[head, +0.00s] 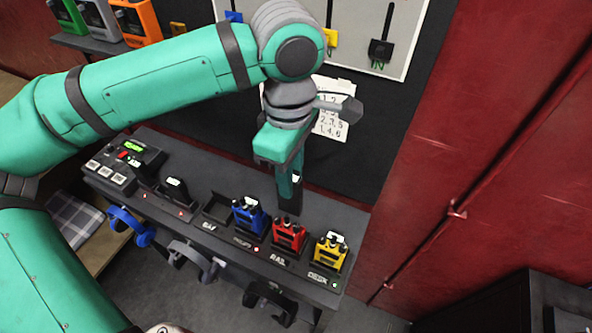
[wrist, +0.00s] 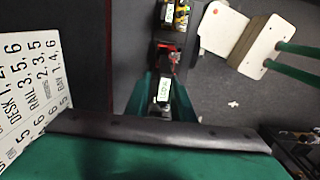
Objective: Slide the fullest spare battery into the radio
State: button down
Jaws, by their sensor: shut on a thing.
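My gripper (wrist: 163,103) is shut on a dark battery with a white label (wrist: 164,107); the green marks on the label are too small to read surely. In the head view my gripper (head: 291,190) points down over the back of the shelf, behind the red radio (head: 289,236). The battery's dark lower part shows below the fingers. A blue radio (head: 249,217) stands left of the red one and a yellow radio (head: 329,252) right of it, all in docks. In the wrist view the red radio (wrist: 167,58) lies just beyond the battery. Another dark unit (head: 175,189) stands further left.
The dark shelf (head: 348,215) carries a control box (head: 134,150) with a green display at its left end. An empty dock (head: 216,211) sits left of the blue radio. Headsets (head: 133,226) hang along the front. A number sheet (head: 332,122) is on the wall behind.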

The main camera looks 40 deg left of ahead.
aim_at(292, 204)
jog(key=shift+f, duration=3.3)
jog(key=shift+w, duration=0.15)
jog(key=shift+s+f, duration=0.2)
jog(key=shift+f, duration=0.05)
jog(key=shift+s+d+f, duration=0.1)
jog(key=shift+d+f, duration=0.2)
jog(key=shift+f, duration=0.5)
jog(key=shift+w+a+f, duration=0.1)
jog(key=shift+w+f, duration=0.05)
jog(key=shift+w, duration=0.1)
jog(key=shift+s, duration=0.1)
jog(key=shift+a, duration=0.1)
dwell(0.3)
